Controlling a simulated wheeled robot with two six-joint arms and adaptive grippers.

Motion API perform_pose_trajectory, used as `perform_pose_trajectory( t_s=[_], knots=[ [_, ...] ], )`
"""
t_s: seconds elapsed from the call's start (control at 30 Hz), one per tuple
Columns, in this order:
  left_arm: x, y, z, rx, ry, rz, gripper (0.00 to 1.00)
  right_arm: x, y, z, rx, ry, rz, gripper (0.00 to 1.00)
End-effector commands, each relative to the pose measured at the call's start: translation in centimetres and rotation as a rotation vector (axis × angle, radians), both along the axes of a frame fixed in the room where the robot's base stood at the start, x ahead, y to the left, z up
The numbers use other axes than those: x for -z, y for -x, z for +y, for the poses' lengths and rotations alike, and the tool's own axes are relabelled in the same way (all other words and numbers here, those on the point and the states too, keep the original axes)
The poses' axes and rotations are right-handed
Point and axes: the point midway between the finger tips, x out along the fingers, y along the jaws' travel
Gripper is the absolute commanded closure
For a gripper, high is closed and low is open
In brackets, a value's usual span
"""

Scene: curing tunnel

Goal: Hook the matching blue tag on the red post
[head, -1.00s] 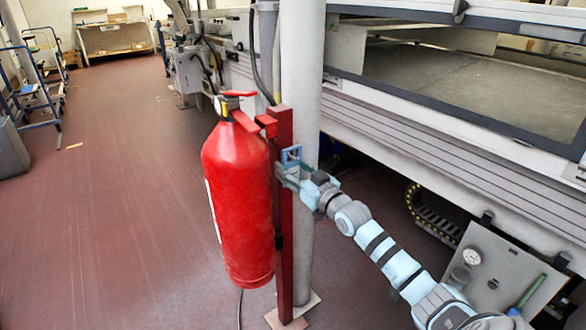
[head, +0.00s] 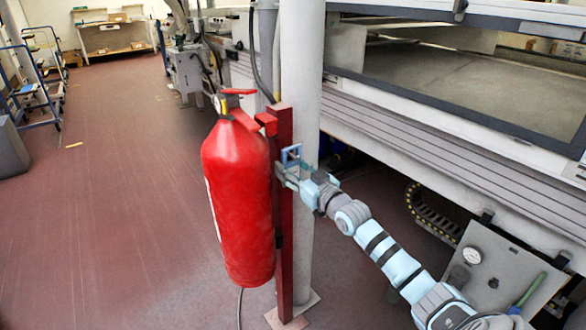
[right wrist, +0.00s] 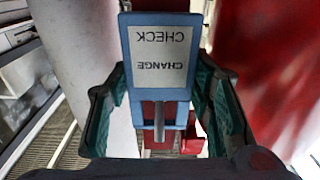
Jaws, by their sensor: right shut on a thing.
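The blue tag (head: 291,154) is in my right gripper (head: 286,174), against or just in front of the red post (head: 285,215). In the right wrist view the tag (right wrist: 160,93) has a white label reading "CHANGE CHECK", upside down. The tag's open blue frame shows below the label, with red behind it. A grey pin (right wrist: 159,122) shows at that opening; I cannot tell whether it passes through. The fingers of the right gripper (right wrist: 161,82) close on the tag's two sides. My left gripper is out of view.
A red fire extinguisher (head: 237,205) hangs on the left of the post, close to the gripper. A thick pale column (head: 303,80) stands right behind the post. The tunnel machine (head: 420,120) fills the right side. Open floor (head: 110,200) lies to the left.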

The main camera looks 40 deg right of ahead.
Motion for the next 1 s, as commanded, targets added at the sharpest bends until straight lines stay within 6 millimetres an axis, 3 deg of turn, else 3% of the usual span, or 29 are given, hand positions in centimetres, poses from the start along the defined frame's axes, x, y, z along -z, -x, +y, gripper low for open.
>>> perform_pose_trajectory(
  t_s=[1.0],
  knots=[
    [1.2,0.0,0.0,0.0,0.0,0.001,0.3,1.3,0.0,0.0,0.0,0.0,0.0,0.87]
  ],
)
